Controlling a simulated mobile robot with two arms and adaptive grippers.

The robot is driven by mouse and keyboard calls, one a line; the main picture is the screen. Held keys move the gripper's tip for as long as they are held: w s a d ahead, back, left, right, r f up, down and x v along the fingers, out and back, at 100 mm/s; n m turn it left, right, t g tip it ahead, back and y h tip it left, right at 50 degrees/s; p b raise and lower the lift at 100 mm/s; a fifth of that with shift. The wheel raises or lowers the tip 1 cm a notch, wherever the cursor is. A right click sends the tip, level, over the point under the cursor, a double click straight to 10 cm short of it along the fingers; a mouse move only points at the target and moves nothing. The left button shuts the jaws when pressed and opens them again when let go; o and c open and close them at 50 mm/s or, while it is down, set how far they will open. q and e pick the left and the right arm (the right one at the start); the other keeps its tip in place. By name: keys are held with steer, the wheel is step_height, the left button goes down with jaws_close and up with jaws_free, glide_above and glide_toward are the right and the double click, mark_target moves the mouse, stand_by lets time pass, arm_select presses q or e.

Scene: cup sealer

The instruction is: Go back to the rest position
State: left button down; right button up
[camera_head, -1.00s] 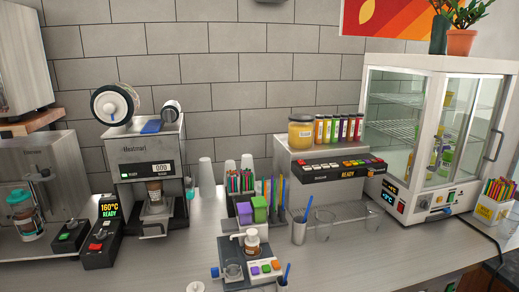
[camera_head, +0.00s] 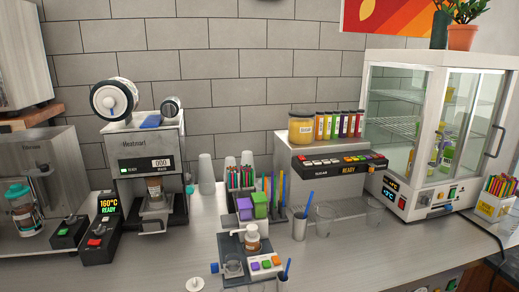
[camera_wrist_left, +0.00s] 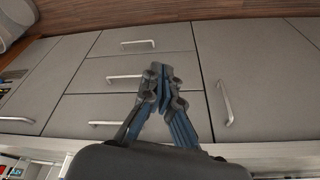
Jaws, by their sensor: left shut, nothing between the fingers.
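My left gripper (camera_wrist_left: 160,85) shows in the left wrist view with its fingertips together and nothing between them. It hangs in front of grey cabinet drawers (camera_wrist_left: 105,73) and is apart from them. Neither of my grippers shows in the head view. The cup sealer (camera_head: 152,152) stands at the left of the counter, with a brown cup (camera_head: 154,186) in its holder. Its display is lit, with a green light beside it. My right gripper is out of view.
The grey counter (camera_head: 340,262) has free room along its front right. A small pump station (camera_head: 250,258), a drink dispenser (camera_head: 330,160) and a glass display cabinet (camera_head: 430,130) stand on it. Drawer handles (camera_wrist_left: 224,103) stick out near my left gripper.

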arm_select(q)
step_height(320, 180, down, 18)
steer(key=s+b, duration=0.2)
steer(key=b, duration=0.2)
steer(key=s+a+f+b, duration=0.1)
steer(key=s+f+b, duration=0.1)
steer(key=s+f, duration=0.4)
steer(key=s+a+f+g+b, duration=0.1)
steer(key=s+f+b, duration=0.2)
steer(key=f, duration=1)
steer(key=s+a+f+g+b, duration=0.1)
steer(key=s+f+b, duration=0.2)
steer(key=s+f, duration=0.6)
steer(key=shift+f, duration=0.45)
